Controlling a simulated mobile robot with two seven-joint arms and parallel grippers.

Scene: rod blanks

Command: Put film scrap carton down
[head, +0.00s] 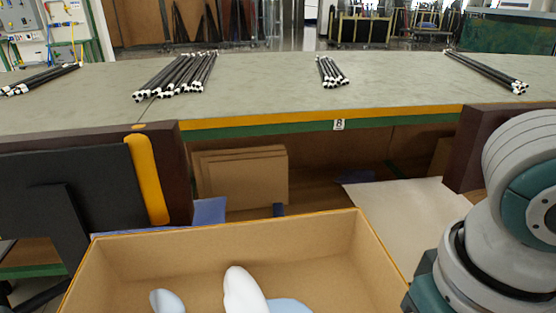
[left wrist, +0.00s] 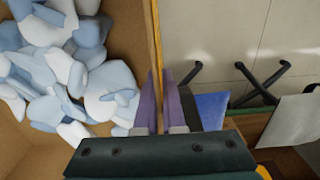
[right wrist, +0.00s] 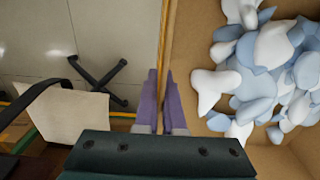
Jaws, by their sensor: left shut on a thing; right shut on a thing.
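The film scrap carton (head: 230,245) is an open brown box at the bottom of the head view, held in front of the bench. White and pale blue film scraps (head: 242,290) lie inside it; many more show in the left wrist view (left wrist: 60,70) and the right wrist view (right wrist: 265,70). My left gripper (left wrist: 158,75) is shut on one carton wall, a finger on each side. My right gripper (right wrist: 161,75) is shut on another stretch of wall in the same way. Neither gripper shows in the head view. The carton's underside is hidden.
The grey bench (head: 270,100) spans the view with several bundles of black rods (head: 180,75) on top. Under it are flat cardboard sheets (head: 240,178) and a pale sheet (head: 410,215). A black panel with a yellow edge (head: 147,180) stands at left. Dark chair-like legs (right wrist: 98,80) stand on the floor.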

